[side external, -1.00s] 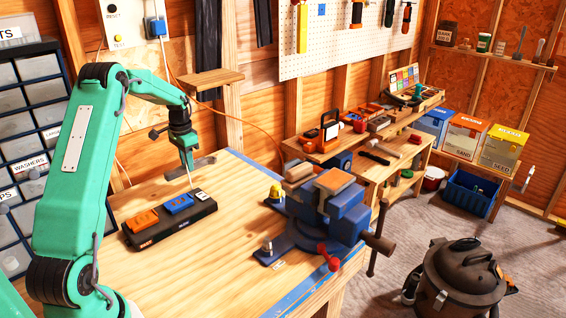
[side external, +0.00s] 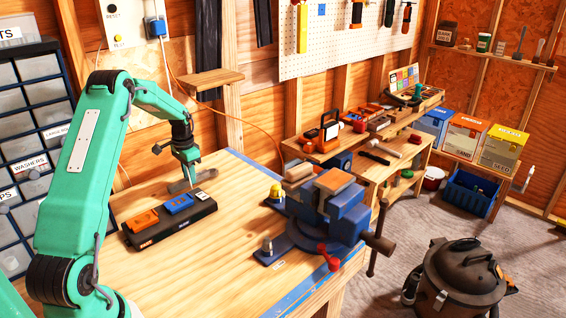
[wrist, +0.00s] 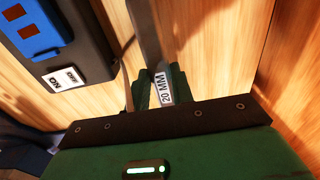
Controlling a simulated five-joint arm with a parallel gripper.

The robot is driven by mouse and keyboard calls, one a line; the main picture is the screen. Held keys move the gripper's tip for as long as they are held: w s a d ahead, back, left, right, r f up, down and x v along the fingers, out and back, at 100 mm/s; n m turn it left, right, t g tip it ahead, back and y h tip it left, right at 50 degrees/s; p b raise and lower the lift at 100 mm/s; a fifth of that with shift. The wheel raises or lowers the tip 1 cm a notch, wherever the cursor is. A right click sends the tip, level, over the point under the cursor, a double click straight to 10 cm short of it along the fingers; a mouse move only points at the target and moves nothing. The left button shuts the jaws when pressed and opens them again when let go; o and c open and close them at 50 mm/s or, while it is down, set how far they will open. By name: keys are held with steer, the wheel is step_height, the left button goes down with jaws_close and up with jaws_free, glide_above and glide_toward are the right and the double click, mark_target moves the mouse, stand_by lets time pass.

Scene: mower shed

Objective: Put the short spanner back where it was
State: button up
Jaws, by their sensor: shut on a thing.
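My gripper (side external: 189,170) is low over the back of the wooden bench, behind a black block. It is shut on a grey steel spanner (side external: 178,187), which lies roughly level across the jaws. In the wrist view the spanner (wrist: 147,28) runs between the fingers (wrist: 160,88) and carries a "20 MM" label. I cannot tell whether it touches the bench. The black block (side external: 172,233) holds an orange piece (side external: 142,219), a blue piece (side external: 179,203) and a white label at its right end. Part of the spanner is hidden by the fingers.
A blue vice (side external: 335,215) is bolted to the bench's right side, near a small yellow-topped item (side external: 276,193). The wooden wall and a small shelf (side external: 205,78) stand behind my gripper. Bare bench (side external: 200,270) lies in front of the block.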

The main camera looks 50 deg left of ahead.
steer(key=shift+f, duration=0.55)
stand_by(0.5)
steer(key=o, duration=1.1)
steer(key=shift+c, duration=0.2)
steer(key=shift+r, duration=0.1)
steer(key=shift+r, duration=3.8)
